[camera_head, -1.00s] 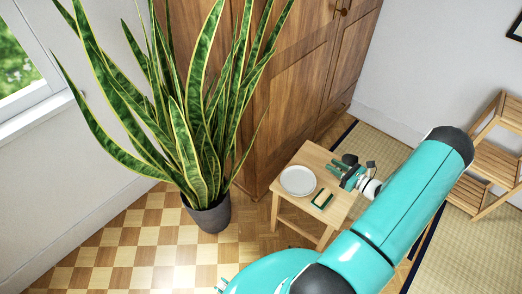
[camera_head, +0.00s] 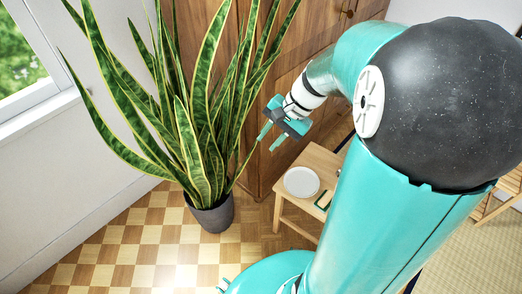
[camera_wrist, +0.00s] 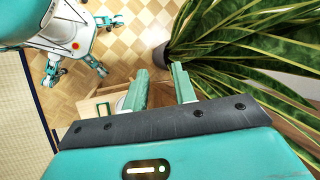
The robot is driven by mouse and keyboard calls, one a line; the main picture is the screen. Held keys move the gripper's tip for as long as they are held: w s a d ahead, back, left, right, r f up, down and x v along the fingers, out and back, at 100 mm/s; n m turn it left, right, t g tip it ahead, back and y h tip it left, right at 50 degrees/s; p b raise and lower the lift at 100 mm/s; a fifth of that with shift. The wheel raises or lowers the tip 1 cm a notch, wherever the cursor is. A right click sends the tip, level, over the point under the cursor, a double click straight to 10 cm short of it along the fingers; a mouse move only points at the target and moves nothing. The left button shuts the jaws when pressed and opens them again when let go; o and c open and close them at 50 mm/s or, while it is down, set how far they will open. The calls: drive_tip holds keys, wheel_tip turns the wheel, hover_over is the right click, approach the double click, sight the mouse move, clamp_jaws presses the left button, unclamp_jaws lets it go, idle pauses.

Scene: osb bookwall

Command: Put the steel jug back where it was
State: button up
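I see no steel jug in either current view; my arm hides part of the scene. My gripper (camera_head: 270,139) is open, with nothing between its fingers. It is raised above and behind the small wooden table (camera_head: 318,160), between the plant and the wardrobe. In the wrist view my gripper (camera_wrist: 160,72) has its two teal fingers apart, with floor showing between them. A white plate (camera_head: 301,181) lies on the table, partly hidden behind a finger in the wrist view (camera_wrist: 121,104). A green-edged sponge-like item (camera_head: 322,199) lies beside the plate, partly covered by my arm.
A tall snake plant (camera_head: 205,130) in a dark pot (camera_head: 213,214) stands left of the table; its leaves come close to my gripper. A wooden wardrobe (camera_head: 262,165) stands behind. A wooden shelf (camera_head: 508,185) shows at right. The checkered floor (camera_head: 150,235) at left is clear.

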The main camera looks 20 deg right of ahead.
drive_tip(key=s+a+r+n+t+h, duration=0.3)
drive_tip(key=s+a+r+n+h, duration=0.2)
drive_tip(key=s+r+n, duration=0.5)
drive_tip(key=s+a, duration=0.1)
drive_tip(key=a, duration=0.1)
drive_tip(key=shift+s+a+r+n+t+h, duration=0.25)
drive_tip(key=shift+a+r+n+t+h, duration=0.05)
drive_tip(key=shift+a+r+t+h, duration=0.1)
idle(0.5)
